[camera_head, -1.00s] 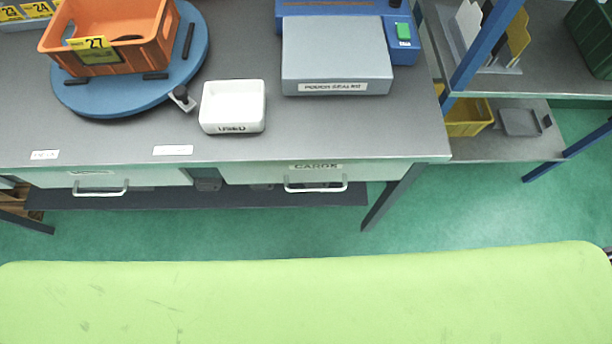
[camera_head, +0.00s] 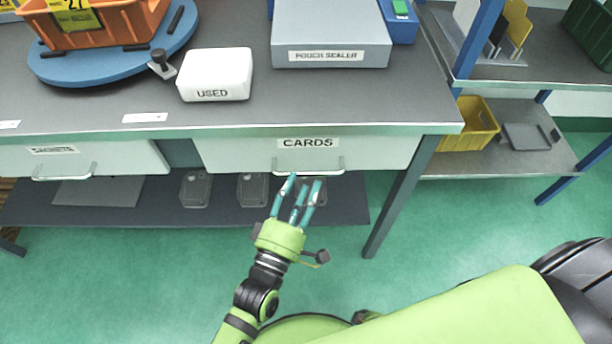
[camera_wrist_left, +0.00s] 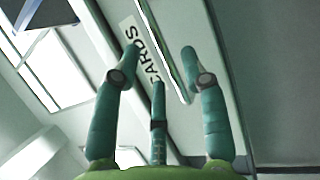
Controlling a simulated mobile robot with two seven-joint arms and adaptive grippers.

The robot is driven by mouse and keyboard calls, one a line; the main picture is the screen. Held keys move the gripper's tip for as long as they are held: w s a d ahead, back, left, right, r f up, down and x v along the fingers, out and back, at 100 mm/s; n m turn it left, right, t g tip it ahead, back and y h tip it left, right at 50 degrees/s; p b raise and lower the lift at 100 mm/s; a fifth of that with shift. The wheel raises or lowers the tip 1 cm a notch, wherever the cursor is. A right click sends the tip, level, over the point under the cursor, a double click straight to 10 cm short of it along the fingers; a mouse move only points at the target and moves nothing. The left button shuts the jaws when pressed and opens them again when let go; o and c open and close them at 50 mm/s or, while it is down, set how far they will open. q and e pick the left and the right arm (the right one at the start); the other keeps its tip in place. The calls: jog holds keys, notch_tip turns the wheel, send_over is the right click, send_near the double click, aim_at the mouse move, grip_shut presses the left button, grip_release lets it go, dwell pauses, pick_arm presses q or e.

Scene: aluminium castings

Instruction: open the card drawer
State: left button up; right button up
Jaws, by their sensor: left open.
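The card drawer (camera_head: 225,155) is a pale front under the right part of the bench, labelled CARDS, and it looks shut. Its white bar handle (camera_head: 335,168) runs below the label. My left gripper (camera_head: 300,180) is open, its teal fingers pointing up at the handle from just below and in front. In the left wrist view the open fingers (camera_wrist_left: 160,75) frame the CARDS label (camera_wrist_left: 143,50), with the handle (camera_wrist_left: 165,50) between the label and the right finger. I cannot tell whether any finger touches the handle. My right gripper is out of view.
A second drawer (camera_head: 100,160) with its own handle is at the left. A shelf (camera_head: 100,210) below carries several grey castings. On the bench stand a white USED box (camera_head: 215,75), a pouch sealer (camera_head: 330,35) and an orange crate (camera_head: 110,28). A bench leg (camera_head: 395,200) stands right of the drawer.

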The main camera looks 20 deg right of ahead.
aim_at(309, 175)
pick_arm(q)
jog(key=shift+x, duration=2.25)
jog(key=shift+f, duration=0.1)
grip_shut()
